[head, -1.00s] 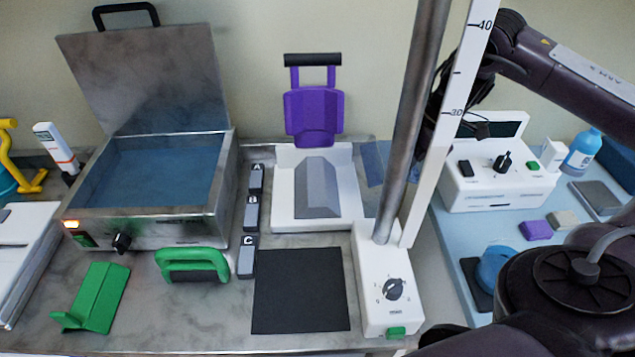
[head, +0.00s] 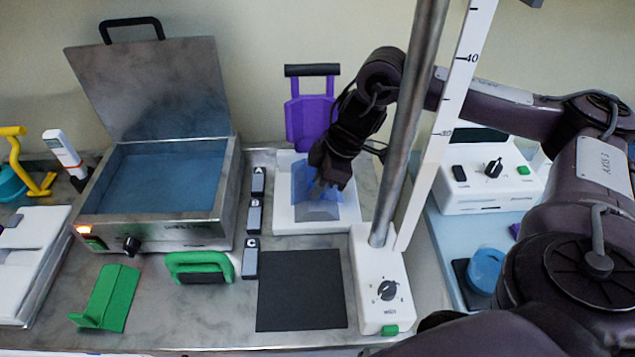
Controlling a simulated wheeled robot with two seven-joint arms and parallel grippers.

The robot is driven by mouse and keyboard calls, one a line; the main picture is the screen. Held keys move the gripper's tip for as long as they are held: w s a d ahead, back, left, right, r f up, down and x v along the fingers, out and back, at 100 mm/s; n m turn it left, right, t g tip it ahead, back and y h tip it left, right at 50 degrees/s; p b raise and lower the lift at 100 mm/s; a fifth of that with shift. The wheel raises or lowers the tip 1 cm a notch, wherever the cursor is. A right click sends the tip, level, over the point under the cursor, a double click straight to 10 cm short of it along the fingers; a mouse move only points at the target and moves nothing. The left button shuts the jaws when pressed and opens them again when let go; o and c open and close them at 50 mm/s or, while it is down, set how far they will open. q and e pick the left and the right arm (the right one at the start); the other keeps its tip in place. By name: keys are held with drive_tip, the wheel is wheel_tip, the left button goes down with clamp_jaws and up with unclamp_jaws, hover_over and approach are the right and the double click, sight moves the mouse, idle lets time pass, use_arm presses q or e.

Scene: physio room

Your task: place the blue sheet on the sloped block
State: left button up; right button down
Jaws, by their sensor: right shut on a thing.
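The blue sheet (head: 303,184) is a thin translucent square. It hangs over the grey sloped block (head: 318,211), which sits in a white tray (head: 284,221) at the middle of the bench. My right gripper (head: 322,188) is over the block and shut on the sheet; its fingers cover part of the sheet and of the block's upper end. I cannot tell whether the sheet touches the block. My left gripper is not in view.
A metal post (head: 400,130) with a white scale stands just right of the tray, close to my right arm. A purple paddle (head: 304,122) is behind the tray. An open metal bath (head: 160,185) is left. A black mat (head: 301,290) lies in front.

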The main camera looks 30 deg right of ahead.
drive_tip(key=shift+f, duration=0.2)
drive_tip(key=shift+f, duration=0.6)
drive_tip(key=c, duration=1.6)
unclamp_jaws()
drive_tip(key=shift+o, duration=0.2)
